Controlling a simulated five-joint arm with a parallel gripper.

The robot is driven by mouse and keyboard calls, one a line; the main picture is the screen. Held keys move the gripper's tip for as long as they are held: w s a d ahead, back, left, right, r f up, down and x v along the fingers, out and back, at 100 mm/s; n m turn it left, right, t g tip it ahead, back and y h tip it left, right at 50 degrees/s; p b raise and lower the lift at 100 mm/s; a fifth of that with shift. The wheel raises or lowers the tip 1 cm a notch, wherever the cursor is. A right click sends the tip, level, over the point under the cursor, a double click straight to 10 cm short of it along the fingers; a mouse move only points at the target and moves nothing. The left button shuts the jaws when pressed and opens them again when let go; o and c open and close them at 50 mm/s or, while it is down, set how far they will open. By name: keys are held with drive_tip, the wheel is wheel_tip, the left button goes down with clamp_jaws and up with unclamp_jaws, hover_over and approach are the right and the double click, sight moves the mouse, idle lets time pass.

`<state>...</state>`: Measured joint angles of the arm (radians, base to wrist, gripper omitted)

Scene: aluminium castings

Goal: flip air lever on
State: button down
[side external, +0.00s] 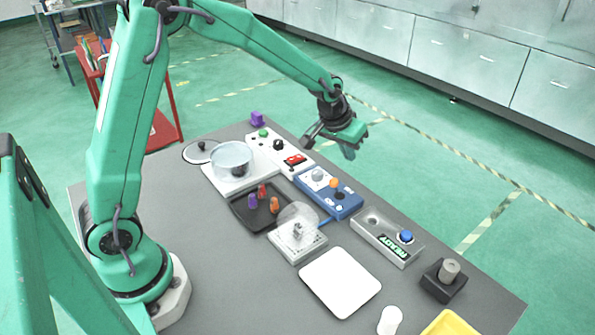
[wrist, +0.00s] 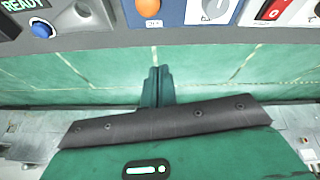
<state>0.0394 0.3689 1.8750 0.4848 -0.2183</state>
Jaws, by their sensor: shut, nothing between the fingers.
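A blue box (side external: 345,210) near the table's far edge carries an orange ball knob (side external: 334,183), which looks like the lever, and a grey dial (side external: 318,174). The orange knob also shows at the top of the wrist view (wrist: 148,6), above a small label too small to read. The lever's tilt is hard to tell. My gripper (side external: 349,152) is shut and empty, in the air above and beyond the blue box, apart from it. In the wrist view its fingertips (wrist: 157,72) are together, pointing toward the blue box, with green floor behind them.
A white control box (side external: 268,147) with a red switch (side external: 295,160) stands left of the blue box. A grey box with a READY display (side external: 393,248) and blue button (side external: 405,236) stands right. A clear-domed unit (side external: 297,240) and dark tray (side external: 243,213) lie nearer my base.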

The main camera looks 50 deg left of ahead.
drive_tip(key=s+r, duration=0.6)
drive_tip(key=s, duration=0.1)
drive_tip(key=shift+s+d+r, duration=0.15)
drive_tip(key=shift+d+r, duration=0.05)
drive_tip(key=shift+r, duration=0.05)
idle(0.4)
idle(0.3)
drive_tip(key=s+a+r+m, duration=0.1)
drive_tip(key=s+r, duration=0.2)
drive_tip(key=s, duration=0.8)
drive_tip(key=s+a+r+m, duration=0.1)
drive_tip(key=s+r, duration=0.2)
drive_tip(key=s, duration=0.7)
drive_tip(key=shift+s+a+t, duration=0.2)
drive_tip(key=shift+s+t, duration=0.15)
drive_tip(key=shift+t, duration=0.05)
